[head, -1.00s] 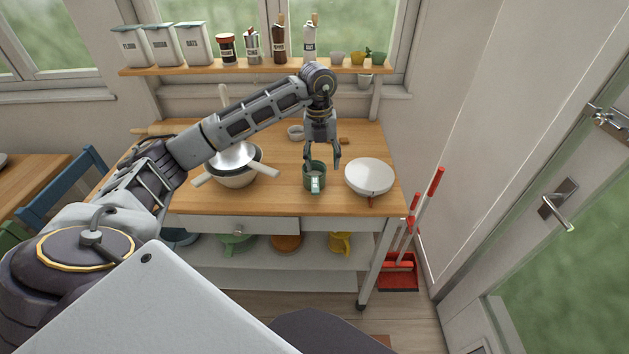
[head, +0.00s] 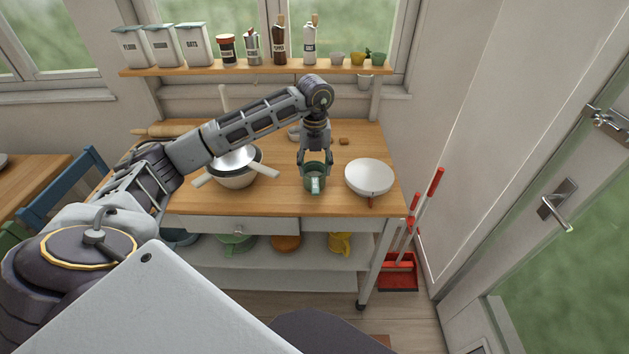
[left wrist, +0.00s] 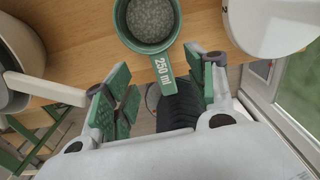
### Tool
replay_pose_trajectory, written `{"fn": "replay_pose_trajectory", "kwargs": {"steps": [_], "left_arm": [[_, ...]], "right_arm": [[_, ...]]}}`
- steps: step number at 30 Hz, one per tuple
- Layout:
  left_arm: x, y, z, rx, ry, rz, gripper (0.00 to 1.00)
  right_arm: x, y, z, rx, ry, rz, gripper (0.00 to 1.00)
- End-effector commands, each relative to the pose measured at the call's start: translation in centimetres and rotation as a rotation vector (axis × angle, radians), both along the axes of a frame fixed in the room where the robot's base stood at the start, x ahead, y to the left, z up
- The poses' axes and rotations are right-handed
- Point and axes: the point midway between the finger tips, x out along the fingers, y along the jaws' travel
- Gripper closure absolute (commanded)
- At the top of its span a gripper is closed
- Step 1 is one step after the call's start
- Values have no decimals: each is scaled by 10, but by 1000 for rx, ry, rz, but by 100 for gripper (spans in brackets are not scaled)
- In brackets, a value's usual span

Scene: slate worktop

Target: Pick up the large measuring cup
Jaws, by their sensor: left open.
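The large measuring cup is a green cup (head: 314,174) on the wooden worktop, between the metal bowl and the white bowl. In the left wrist view the cup (left wrist: 121,32) shows at the top, with grey speckled contents or base inside. Its green handle, marked 250 ml, points toward my gripper. My left gripper (head: 315,163) is above the cup in the head view, fingers pointing down. In the left wrist view its green-padded fingers (left wrist: 160,102) are apart, with the handle's end between them and nothing gripped. My right gripper is not in view.
A white bowl (head: 369,177) stands close on the right of the cup. A metal bowl with handles (head: 236,166) stands on the left. A small dish and a brown block (head: 344,141) lie behind. A shelf (head: 262,69) with jars runs above the worktop's back.

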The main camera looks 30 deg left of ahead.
Motion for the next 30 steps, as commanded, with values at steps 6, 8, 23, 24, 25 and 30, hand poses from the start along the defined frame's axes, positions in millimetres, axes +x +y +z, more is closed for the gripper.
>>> {"fn": "replay_pose_trajectory", "kwargs": {"steps": [6,8,23,24,25,30], "left_arm": [[0,0,-28,0,2,1,44],[-1,0,-35,0,2,1,44],[0,0,-45,-1,-1,-1,44],[0,0,-46,-1,-1,-1,44],[0,0,-47,0,0,0,44],[-1,0,-57,0,2,-1,44]], "right_arm": [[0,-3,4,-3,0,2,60],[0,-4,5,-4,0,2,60],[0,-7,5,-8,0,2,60],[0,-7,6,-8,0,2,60],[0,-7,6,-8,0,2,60],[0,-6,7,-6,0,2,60]]}}
